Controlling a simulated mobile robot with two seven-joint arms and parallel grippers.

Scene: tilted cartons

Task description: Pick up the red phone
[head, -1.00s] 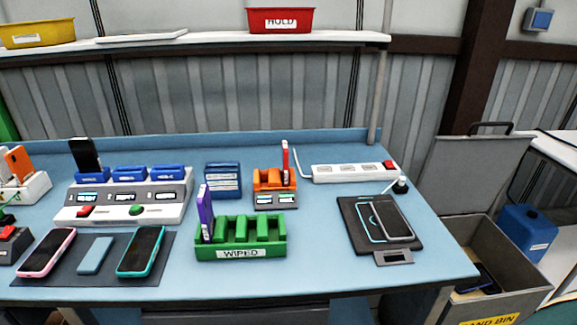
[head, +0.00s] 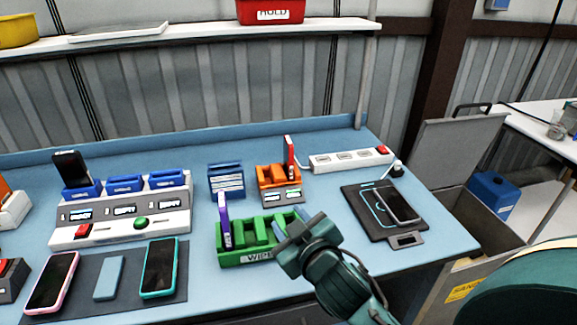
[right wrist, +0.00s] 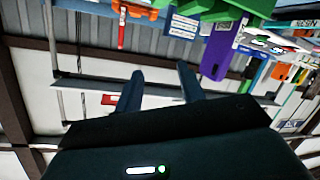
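The red phone (head: 289,158) stands upright, edge-on, in the orange dock (head: 270,178) near the back of the blue table. In the right wrist view, which looks upside down, the red phone (right wrist: 121,35) shows at upper left, beyond my fingers. My right gripper (head: 297,226) is over the right end of the green WIPED rack, nearer the front than the phone and apart from it. Its two fingers stand apart with nothing between them in the right wrist view (right wrist: 160,78). My left gripper is not in view.
The green rack (head: 235,258) holds a purple phone (head: 224,222) at its left. A white power strip (head: 348,160) lies right of the orange dock. A blue block (head: 226,180) stands left of it. A charging pad with a phone (head: 398,206) lies further right.

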